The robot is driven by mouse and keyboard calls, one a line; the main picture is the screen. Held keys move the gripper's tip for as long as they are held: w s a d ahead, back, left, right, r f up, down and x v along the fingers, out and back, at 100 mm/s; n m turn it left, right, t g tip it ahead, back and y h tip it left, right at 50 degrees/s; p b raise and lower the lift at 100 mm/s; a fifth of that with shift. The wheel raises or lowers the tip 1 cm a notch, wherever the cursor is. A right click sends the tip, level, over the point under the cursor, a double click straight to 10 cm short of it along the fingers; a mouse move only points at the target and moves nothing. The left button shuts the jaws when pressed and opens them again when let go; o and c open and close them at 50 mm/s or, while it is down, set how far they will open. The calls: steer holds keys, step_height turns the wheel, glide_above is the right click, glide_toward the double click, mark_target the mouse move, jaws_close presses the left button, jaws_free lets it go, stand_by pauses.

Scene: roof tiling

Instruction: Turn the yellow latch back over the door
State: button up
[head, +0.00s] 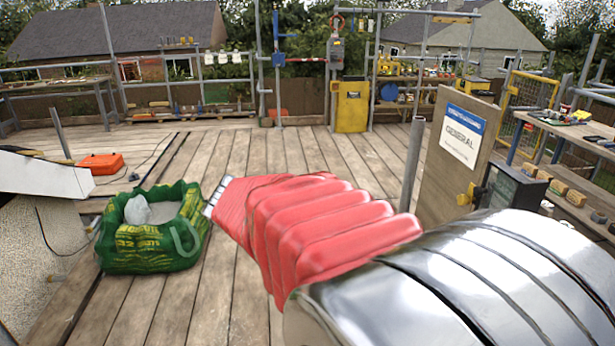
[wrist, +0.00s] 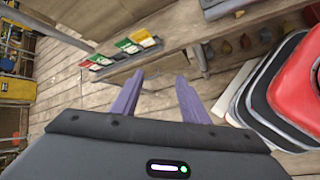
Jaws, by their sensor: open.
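A wooden door or panel (head: 452,150) with a blue and white GENERAL sign stands upright right of centre in the head view. A small yellow latch (head: 466,195) shows near its lower right edge, close to a dark box (head: 510,195). I cannot tell from this distance how the latch is turned against the door. My gripper (wrist: 157,78) shows in the wrist view with its two purple fingers apart and nothing between them. The latch is not clearly visible in the wrist view. My gripper's fingers cannot be made out in the head view.
A green bag (head: 150,240) and an orange case (head: 101,164) sit on the plank deck at left. A workbench (head: 570,130) stands at right. A yellow cabinet (head: 352,108) stands at the back. The wrist view shows several coloured cards (wrist: 125,50) along a timber ledge.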

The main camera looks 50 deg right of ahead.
mark_target(460, 199)
steer(key=s+d+r+n+g+h, duration=0.1)
steer(key=d+g+h, duration=0.1)
steer(key=d, duration=0.6)
steer(key=s+d+r+n+g+h, duration=0.1)
steer(key=s+d+n+g, duration=0.1)
steer(key=d, duration=0.6)
steer(key=s+d+r+n+g+h, duration=0.1)
steer(key=d+g, duration=0.3)
steer(key=d, duration=0.4)
steer(key=shift+s+d+r+n+g+h, duration=0.2)
steer(key=shift+s+d+n+g+h, duration=0.15)
steer(key=shift+n+h, duration=0.4)
steer(key=x, duration=1.4)
steer(key=shift+w, duration=0.1)
steer(key=shift+c, duration=0.5)
steer(key=c, duration=0.9)
